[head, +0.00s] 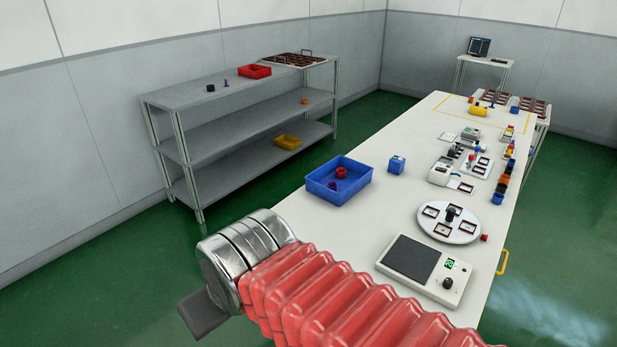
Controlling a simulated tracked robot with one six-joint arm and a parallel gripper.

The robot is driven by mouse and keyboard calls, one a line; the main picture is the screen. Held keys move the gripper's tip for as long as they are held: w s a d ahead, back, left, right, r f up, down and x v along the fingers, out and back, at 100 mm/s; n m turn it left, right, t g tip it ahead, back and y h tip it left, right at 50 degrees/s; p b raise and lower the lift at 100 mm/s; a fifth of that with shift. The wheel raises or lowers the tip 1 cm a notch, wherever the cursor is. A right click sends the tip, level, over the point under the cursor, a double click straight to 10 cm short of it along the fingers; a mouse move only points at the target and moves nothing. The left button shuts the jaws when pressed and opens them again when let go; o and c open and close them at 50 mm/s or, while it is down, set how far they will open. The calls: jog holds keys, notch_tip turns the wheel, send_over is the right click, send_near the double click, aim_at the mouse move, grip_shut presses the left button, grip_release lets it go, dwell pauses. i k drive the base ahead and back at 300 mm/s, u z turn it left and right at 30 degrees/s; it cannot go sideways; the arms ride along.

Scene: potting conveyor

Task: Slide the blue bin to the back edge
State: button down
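The blue bin (355,191) is a shallow open tray on the left side of the white table (300,217), close to that long edge. My gripper (205,313) shows only as a dark grey piece beyond the silver wrist at the lower left. It is off the table's left side, well apart from the bin. Its fingers cannot be made out, so its opening is unclear.
A white turntable (449,223) and a scale (424,268) occupy the near table. Devices and coloured parts line the right side. A grey shelf (240,115) stands beyond the floor gap at left.

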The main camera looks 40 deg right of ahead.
aim_at(359, 175)
jog(key=z, duration=0.05)
jog(key=i, duration=1)
